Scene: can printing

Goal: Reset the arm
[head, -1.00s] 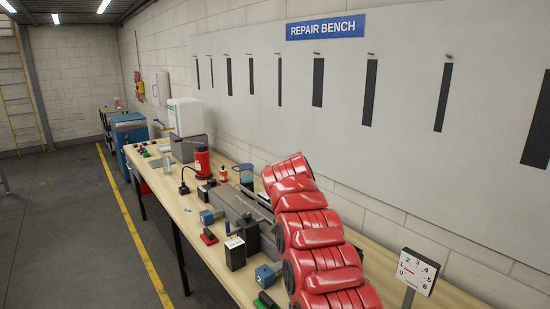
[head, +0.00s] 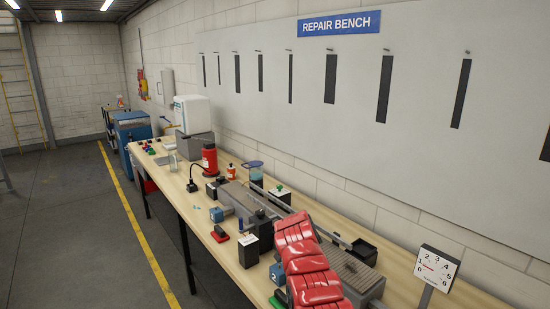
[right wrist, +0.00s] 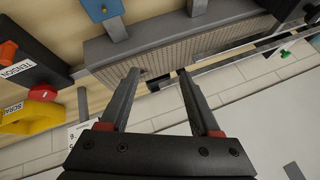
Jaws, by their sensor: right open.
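My right gripper (right wrist: 158,73) shows in the right wrist view with its two fingers apart and nothing between them. The fingers point at the side of a long grey ribbed fixture (right wrist: 152,50) on the bench; I cannot tell how close they are. The grey fixture (head: 347,270) also shows there, partly hidden by the arm. My left arm and gripper are not in view.
The wooden bench (head: 183,222) runs along the wall. A red cylinder (head: 209,158), a white-topped black box (head: 245,249) and a dial gauge (head: 437,267) stand on it. The wrist view shows a TENSION box (right wrist: 22,62) and a yellow SCRAP bin (right wrist: 35,117). The floor at left is clear.

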